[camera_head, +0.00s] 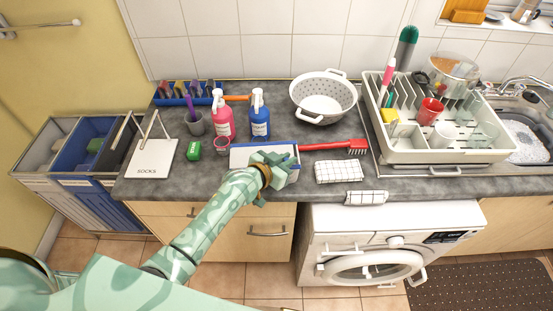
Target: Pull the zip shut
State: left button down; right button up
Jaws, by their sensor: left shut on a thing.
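A flat white pouch with a blue edge (240,155) lies on the grey worktop, below the spray bottles. My left gripper (291,164) is at its right end, with the hand over the pouch's right part. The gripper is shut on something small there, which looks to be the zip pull. The pull itself and the line of the zip are hidden or too small to make out. My right gripper is not in view.
A red brush (335,146) and a checked cloth (338,172) lie just right of the gripper. A white dish rack (431,153) stands farther right.

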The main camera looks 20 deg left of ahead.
pick_arm(q)
jog(key=shift+d, duration=0.15)
jog(key=c, duration=1.4)
grip_release()
jog(key=shift+c, duration=0.2)
jog(key=shift+s+a+r, duration=0.15)
jog(key=shift+s+a, duration=0.1)
jog(key=shift+s, duration=0.05)
jog(key=p+v, duration=0.2)
jog(key=v, duration=1.3)
jog(key=shift+s+r+p, duration=0.2)
jog(key=shift+p, duration=0.1)
jog(key=shift+c, duration=0.2)
